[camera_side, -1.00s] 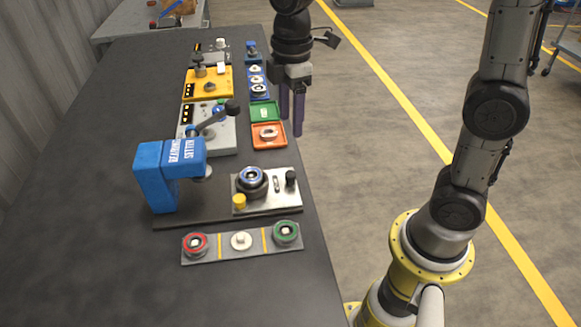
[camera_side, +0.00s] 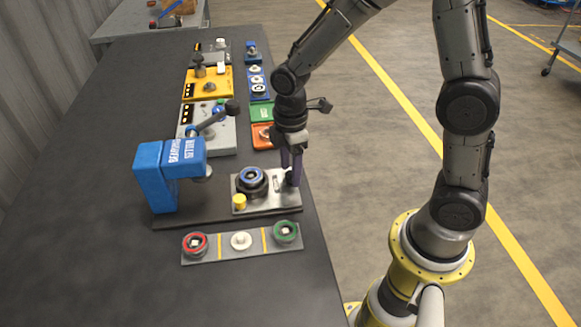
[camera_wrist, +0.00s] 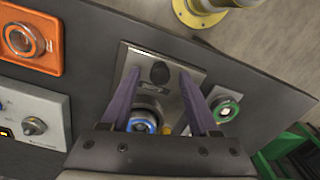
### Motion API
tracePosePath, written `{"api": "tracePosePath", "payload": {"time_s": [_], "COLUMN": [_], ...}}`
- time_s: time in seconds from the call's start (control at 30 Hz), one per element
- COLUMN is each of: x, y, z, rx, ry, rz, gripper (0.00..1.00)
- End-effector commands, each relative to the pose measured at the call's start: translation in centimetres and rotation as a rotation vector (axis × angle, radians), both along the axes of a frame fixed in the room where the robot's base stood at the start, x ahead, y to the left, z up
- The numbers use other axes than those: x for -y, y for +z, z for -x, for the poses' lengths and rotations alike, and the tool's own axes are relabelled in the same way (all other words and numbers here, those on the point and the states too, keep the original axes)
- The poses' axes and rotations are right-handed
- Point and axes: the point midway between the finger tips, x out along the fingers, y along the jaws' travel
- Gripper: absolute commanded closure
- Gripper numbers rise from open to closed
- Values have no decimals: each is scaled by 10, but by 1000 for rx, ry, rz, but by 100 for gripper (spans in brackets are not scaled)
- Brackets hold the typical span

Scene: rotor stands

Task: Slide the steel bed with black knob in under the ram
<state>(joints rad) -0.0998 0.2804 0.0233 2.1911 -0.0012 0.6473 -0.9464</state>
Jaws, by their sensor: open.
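The steel bed (camera_side: 267,201) lies on a dark base plate, to the right of the blue press (camera_side: 156,177) and its ram (camera_side: 203,172). On it sit a dark round part with a blue ring (camera_side: 251,177), a yellow knob (camera_side: 239,201) and a black knob. In the wrist view the bed (camera_wrist: 131,62) shows its black knob (camera_wrist: 160,73) ahead of my fingers and the blue-ringed part (camera_wrist: 140,121) between them. My gripper (camera_side: 291,178) is open, low over the bed's right end. In the side view its fingers hide the black knob.
A grey strip (camera_side: 218,247) with red-ringed and green-ringed buttons lies in front of the base plate. An orange tray (camera_side: 256,143), a green tray (camera_side: 257,112) and a grey unit with a black-balled lever (camera_side: 232,107) stand behind. The table is clear at left.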

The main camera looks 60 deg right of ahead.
Motion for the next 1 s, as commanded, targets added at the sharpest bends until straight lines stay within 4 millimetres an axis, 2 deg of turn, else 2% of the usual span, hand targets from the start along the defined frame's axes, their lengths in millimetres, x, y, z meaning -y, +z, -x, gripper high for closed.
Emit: {"api": "tracePosePath", "payload": {"time_s": [0.33,0.67,1.0], "x": [0,0,0], "y": [-3,-3,-2], "z": [0,0,0], "rx": [0,0,1], "ry": [0,0,0], "rz": [0,0,-1], "gripper": [40,100,100]}}
